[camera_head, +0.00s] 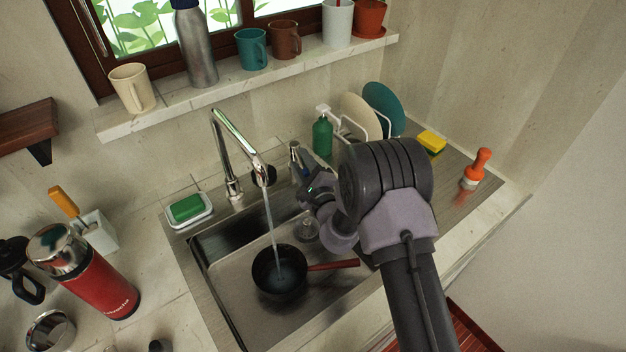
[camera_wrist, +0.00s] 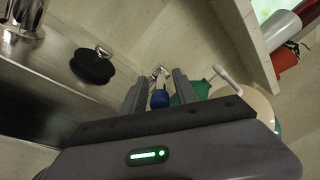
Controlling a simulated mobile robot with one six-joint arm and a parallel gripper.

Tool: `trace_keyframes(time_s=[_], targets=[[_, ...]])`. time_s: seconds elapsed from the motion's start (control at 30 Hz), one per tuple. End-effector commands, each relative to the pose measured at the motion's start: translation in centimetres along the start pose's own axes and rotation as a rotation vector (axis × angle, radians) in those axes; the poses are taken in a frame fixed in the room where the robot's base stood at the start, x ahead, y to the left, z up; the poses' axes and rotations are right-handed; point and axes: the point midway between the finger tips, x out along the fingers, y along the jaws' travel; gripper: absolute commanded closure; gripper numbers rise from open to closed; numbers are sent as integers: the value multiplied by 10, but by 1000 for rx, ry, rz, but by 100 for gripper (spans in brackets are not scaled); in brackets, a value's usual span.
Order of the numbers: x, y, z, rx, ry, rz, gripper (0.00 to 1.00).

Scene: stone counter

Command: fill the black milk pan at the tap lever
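The black milk pan (camera_head: 280,289) with a red handle (camera_head: 333,265) sits in the sink under the tap (camera_head: 222,150). A stream of water (camera_head: 269,215) falls from the spout into the pan, and water shows inside it. The black tap lever (camera_head: 264,176) stands beside the tap base; it also shows in the wrist view (camera_wrist: 92,68), left of my fingers. My gripper (camera_head: 302,175) is right of the lever, apart from it. In the wrist view its fingers (camera_wrist: 160,88) are spread, with a blue item (camera_wrist: 160,98) visible beyond the gap.
A green soap bottle (camera_head: 322,136) and a dish rack with plates (camera_head: 383,108) stand behind my gripper. A green sponge in a dish (camera_head: 187,208) is left of the tap. A red flask (camera_head: 97,284) stands on the left counter. The windowsill (camera_head: 247,87) holds mugs.

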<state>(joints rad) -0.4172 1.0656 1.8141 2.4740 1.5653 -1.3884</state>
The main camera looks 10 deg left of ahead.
Motion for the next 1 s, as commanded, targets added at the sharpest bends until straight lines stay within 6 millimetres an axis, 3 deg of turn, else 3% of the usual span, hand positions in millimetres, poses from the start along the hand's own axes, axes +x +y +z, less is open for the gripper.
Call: trace_keyframes(time_s=[0.5, 0.7, 1.0], targets=[[-127, -1, 0, 2, 4, 2, 65], [-150, 0, 0, 1, 1, 0, 65], [-154, -1, 0, 1, 1, -1, 65]])
